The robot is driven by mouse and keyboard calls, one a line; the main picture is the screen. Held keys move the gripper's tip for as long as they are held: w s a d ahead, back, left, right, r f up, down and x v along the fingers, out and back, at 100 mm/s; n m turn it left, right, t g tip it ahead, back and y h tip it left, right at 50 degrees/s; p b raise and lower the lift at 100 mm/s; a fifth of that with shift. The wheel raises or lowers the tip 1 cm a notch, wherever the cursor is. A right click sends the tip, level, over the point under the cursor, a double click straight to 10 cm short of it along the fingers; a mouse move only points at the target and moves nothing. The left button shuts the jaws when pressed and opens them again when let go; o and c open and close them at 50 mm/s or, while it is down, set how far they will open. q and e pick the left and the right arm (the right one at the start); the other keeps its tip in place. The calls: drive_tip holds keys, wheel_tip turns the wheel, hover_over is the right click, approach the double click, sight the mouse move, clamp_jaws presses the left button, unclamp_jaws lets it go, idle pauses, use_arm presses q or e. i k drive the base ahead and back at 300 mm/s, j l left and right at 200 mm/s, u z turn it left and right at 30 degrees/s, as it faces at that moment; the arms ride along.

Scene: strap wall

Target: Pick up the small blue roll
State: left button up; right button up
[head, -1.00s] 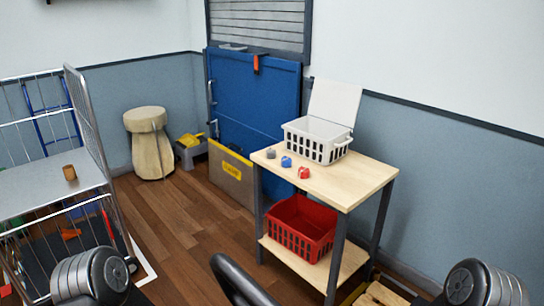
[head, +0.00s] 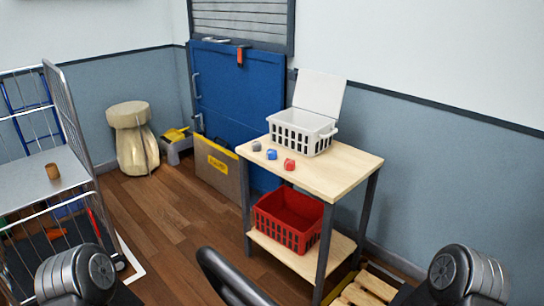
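The small blue roll (head: 272,154) lies on the wooden top of the table (head: 335,176), near its left front edge. A grey roll (head: 256,146) lies to its left and a red roll (head: 289,164) to its right, all apart from each other. Parts of my two arms show at the bottom left and bottom right corners, well short of the table. Neither of my grippers' fingers can be seen.
A white basket (head: 303,135) with a raised lid stands behind the rolls. A red crate (head: 287,222) sits on the lower shelf. A wire cage trolley (head: 42,190) stands at the left. Open wooden floor lies between trolley and table.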

sight(271, 154)
drive_tip(key=k, duration=1.2)
drive_tip(key=u, duration=1.25)
drive_tip(key=i+u, duration=0.2)
drive_tip(key=i, duration=1.7)
drive_tip(key=i+z, duration=0.65)
drive_tip(key=i+j+z, duration=0.15)
drive_tip(key=i+z, duration=0.2)
drive_tip(key=i+l+z, duration=0.2)
drive_tip(key=z, duration=0.2)
drive_tip(key=i+l+z, duration=0.1)
drive_tip(key=z, duration=0.35)
drive_tip(key=i+z, duration=0.55)
drive_tip(key=z, duration=0.25)
drive_tip(key=i+z, duration=0.2)
drive_tip(key=z, duration=0.25)
